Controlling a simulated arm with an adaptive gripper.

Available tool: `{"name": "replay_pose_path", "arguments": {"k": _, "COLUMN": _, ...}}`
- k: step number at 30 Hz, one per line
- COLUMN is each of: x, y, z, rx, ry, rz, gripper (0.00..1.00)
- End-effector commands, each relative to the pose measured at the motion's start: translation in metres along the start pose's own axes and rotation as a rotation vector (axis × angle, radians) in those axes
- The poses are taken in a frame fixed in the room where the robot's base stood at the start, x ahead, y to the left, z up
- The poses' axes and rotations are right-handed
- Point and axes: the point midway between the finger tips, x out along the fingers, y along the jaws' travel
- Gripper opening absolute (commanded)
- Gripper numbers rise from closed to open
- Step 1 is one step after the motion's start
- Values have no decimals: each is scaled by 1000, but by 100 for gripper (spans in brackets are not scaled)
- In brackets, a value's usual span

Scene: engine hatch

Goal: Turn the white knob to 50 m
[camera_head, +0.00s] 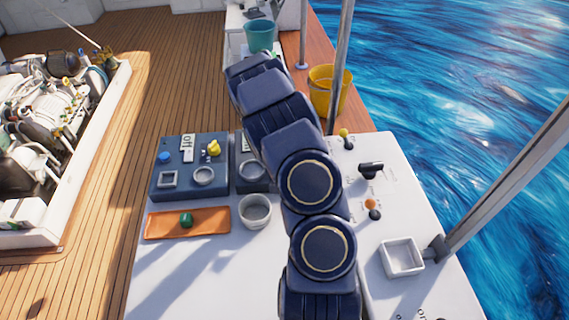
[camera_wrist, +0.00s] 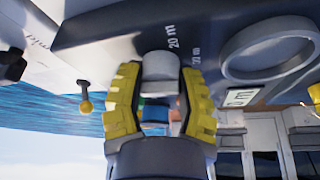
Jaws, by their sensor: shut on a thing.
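The white knob (camera_wrist: 160,66) is a short pale cylinder on a dark panel (camera_wrist: 110,32) in the wrist view. My gripper (camera_wrist: 160,78) has its yellow ribbed fingers shut on the knob, one on each side. A "20 m" label is printed beside the knob, and another label ending in "0 m" is partly cut off. The knob's pointer and its setting cannot be made out. In the head view my arm covers the knob and my gripper; part of the dark panel (camera_head: 240,158) shows left of the arm.
A large ring (camera_wrist: 268,52) stands near the knob. In the head view, a blue-grey box (camera_head: 188,185) with a yellow knob (camera_head: 214,147), an orange tray (camera_head: 160,227) with a green item, and a white cup (camera_head: 255,211) sit left. Small levers (camera_head: 371,205) stand right.

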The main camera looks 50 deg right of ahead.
Motion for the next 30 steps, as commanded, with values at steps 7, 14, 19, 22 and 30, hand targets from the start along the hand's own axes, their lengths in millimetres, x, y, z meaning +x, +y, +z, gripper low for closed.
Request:
{"name": "replay_pose_path", "arguments": {"k": 7, "x": 0, "y": 1, "z": 0, "rx": 149, "ry": 0, "rz": 65, "gripper": 3}}
{"name": "replay_pose_path", "arguments": {"k": 14, "x": 1, "y": 0, "z": 0, "rx": 295, "ry": -1, "rz": 125, "gripper": 3}}
{"name": "replay_pose_path", "arguments": {"k": 19, "x": 1, "y": 0, "z": 1, "rx": 425, "ry": -3, "rz": 178, "gripper": 3}}
{"name": "replay_pose_path", "arguments": {"k": 22, "x": 1, "y": -1, "z": 2, "rx": 507, "ry": -6, "rz": 212, "gripper": 3}}
{"name": "replay_pose_path", "arguments": {"k": 30, "x": 1, "y": -1, "z": 1, "rx": 696, "ry": -5, "rz": 289, "gripper": 3}}
